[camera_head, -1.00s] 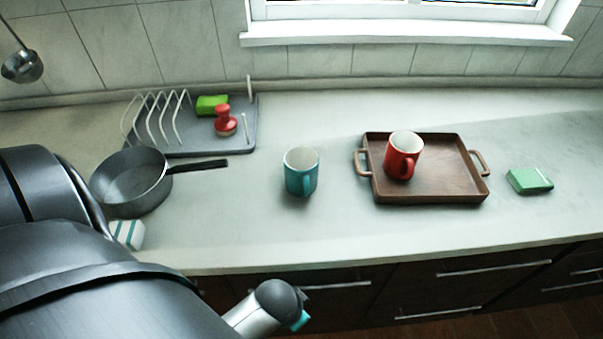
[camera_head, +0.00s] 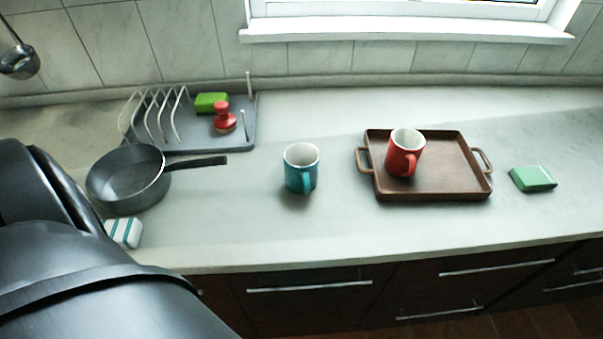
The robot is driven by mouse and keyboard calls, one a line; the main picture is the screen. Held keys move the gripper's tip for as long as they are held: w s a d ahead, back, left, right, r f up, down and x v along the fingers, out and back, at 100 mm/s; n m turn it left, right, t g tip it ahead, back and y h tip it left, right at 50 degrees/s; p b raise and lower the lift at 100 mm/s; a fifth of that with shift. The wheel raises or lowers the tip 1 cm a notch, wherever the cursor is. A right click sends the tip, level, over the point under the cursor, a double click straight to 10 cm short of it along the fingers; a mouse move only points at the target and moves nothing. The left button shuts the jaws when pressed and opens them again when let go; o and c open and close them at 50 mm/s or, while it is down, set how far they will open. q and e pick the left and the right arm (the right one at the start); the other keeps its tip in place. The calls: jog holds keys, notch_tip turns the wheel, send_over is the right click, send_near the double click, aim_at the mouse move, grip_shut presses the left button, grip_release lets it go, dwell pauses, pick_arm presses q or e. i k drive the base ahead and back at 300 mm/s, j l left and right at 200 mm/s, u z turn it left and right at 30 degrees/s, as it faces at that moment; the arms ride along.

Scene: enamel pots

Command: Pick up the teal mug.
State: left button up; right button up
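The teal mug (camera_head: 299,170) stands upright on the counter, near the middle of the head view. Its inside is pale, and its handle points toward the front, slightly right. Nothing touches it. A dark arm of mine fills the lower left of the view, and its gripper does not show. My other gripper is not in view either.
A wooden tray (camera_head: 468,186) holding a red mug (camera_head: 405,155) is right of the teal mug. A dark pan (camera_head: 128,183) stands left, its handle pointing toward the mug. A grey dish rack (camera_head: 190,142) is behind the pan. A green sponge (camera_head: 533,178) lies far right.

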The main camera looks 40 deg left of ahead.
aim_at(300, 160)
jog(key=i+u, duration=0.15)
jog(key=u, duration=0.3)
jog(key=i+j+u, duration=0.1)
jog(key=u, duration=0.35)
jog(key=i+u, duration=0.2)
jog(key=u, duration=0.25)
jog(key=k+j+z, duration=0.15)
jog(key=j+z, duration=0.25)
jog(key=k+j+z, duration=0.15)
jog(key=z, duration=0.2)
jog(key=k+j+z, duration=0.2)
jog(key=z, duration=0.2)
jog(key=k, duration=0.1)
